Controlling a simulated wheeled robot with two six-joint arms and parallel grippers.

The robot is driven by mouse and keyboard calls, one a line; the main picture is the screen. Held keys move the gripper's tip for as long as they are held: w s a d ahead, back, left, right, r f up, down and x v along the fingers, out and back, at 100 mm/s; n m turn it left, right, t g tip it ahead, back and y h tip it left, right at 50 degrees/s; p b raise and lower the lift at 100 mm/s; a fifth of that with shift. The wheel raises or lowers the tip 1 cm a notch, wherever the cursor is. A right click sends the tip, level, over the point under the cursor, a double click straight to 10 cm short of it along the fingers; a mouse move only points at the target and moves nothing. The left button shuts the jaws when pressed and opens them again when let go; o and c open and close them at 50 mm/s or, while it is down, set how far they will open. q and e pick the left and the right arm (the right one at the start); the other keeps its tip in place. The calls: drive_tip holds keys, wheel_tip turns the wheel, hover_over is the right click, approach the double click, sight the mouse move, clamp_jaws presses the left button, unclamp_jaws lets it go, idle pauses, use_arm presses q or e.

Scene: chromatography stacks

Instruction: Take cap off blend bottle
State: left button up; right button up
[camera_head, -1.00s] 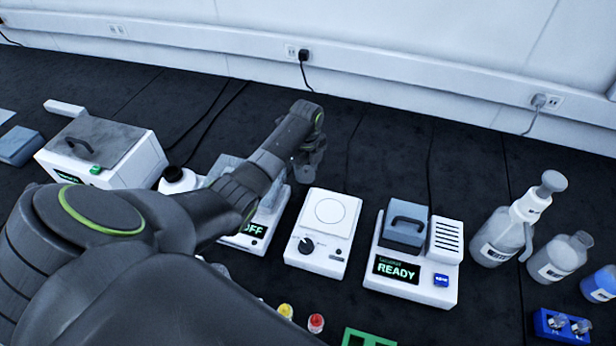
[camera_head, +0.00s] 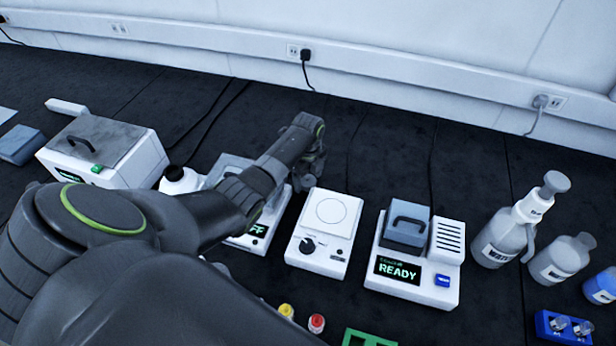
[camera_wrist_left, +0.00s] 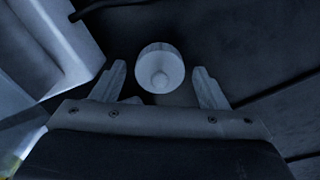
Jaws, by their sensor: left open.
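My left gripper (camera_head: 307,178) hangs at the end of its arm behind the white round-plate device, beside the balance-like device with a partly hidden display. In the left wrist view it is open (camera_wrist_left: 159,68), its two fingers apart. A pale, round, cup-like thing (camera_wrist_left: 160,52) with a lighter round middle shows between and just beyond the fingertips; neither finger visibly touches it. I cannot tell if it is the blend bottle or its cap. A white bottle with a dark top (camera_head: 180,180) stands left of the arm, partly hidden. No readable label says blend. My right gripper is not in view.
The round-plate device (camera_head: 318,258) and the device reading READY (camera_head: 385,285) stand right of the arm. A pump bottle (camera_head: 500,240), a grey bottle (camera_head: 562,258) and a blue rack (camera_head: 548,322) are at the right. A lidded white box (camera_head: 130,170) stands left. Cables run behind.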

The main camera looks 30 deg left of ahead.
sight(308, 177)
use_arm(q)
drive_tip(key=shift+r, duration=0.1)
wheel_tip(308, 177, up, 12)
idle(0.5)
